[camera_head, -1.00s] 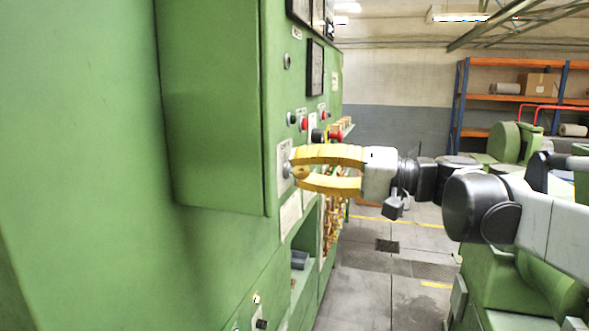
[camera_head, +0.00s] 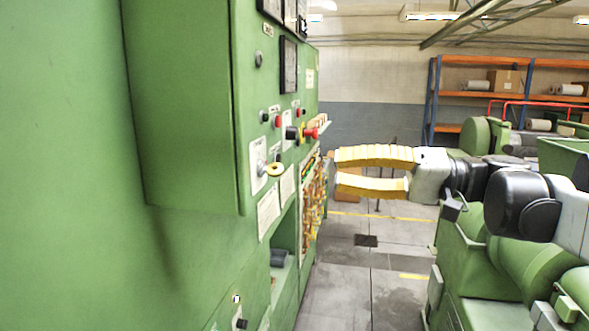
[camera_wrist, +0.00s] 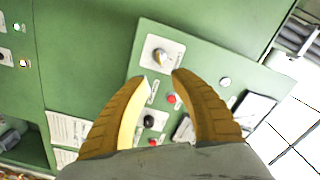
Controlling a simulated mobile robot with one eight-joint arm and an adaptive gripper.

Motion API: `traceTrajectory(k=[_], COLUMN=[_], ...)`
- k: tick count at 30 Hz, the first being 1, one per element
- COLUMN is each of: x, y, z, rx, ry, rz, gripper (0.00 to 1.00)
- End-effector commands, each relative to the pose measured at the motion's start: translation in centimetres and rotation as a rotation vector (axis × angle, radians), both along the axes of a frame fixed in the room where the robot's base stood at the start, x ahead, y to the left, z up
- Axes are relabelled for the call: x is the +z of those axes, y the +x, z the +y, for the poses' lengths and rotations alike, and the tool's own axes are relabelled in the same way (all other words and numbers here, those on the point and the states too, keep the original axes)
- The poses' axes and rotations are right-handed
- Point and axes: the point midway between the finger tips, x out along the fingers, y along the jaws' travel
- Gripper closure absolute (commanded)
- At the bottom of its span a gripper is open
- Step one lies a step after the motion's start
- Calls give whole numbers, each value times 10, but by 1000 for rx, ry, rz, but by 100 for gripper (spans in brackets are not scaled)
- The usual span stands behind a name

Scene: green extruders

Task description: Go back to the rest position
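My gripper (camera_head: 335,171) has two yellow ribbed fingers and is open and empty. It points left toward the green cabinet (camera_head: 190,110) and is clear of it, with a gap of air to the panel. A yellow knob (camera_head: 274,169) on a white plate sits on the panel, left of the fingertips. In the wrist view, the spread fingertips (camera_wrist: 161,78) lie over the panel, and a knob with a yellow part (camera_wrist: 160,56) on a white plate shows just beyond them. My arm stretches from the right edge in the head view.
Red and black buttons (camera_head: 300,132) stick out of the panel above the yellow knob. Green machinery (camera_head: 470,265) stands at the lower right, under my arm. An orange and blue shelf (camera_head: 434,90) is at the back. Grey floor (camera_head: 345,280) is open between cabinet and machinery.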

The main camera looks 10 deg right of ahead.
Motion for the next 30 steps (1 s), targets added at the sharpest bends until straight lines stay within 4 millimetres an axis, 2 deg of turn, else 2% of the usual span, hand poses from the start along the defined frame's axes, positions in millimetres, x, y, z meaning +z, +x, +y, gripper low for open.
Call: traceTrajectory(k=[10, 11, 14, 17, 18, 22, 23, 24, 26, 27, 29, 30], x=[-3, -8, -43, -110, -143, -254, -279, -313, -362, -394, -440, -470], y=[-1, -2, -6, -17, -23, -46, -51, -59, -71, -79, -91, -98], z=[-1, 1, 11, 28, 36, 49, 50, 51, 49, 46, 40, 34], rx=[0, -2, -12, -34, -47, -106, -122, -144, -180, -205, -243, -270], ry=[-4, -9, -55, -151, -201, -383, -426, -485, -573, -632, -721, -781], rz=[3, 9, 50, 126, 161, 262, 280, 301, 326, 338, 348, 348], gripper=[71, 71, 71, 71, 71, 71, 71, 71, 71, 71, 71, 71])
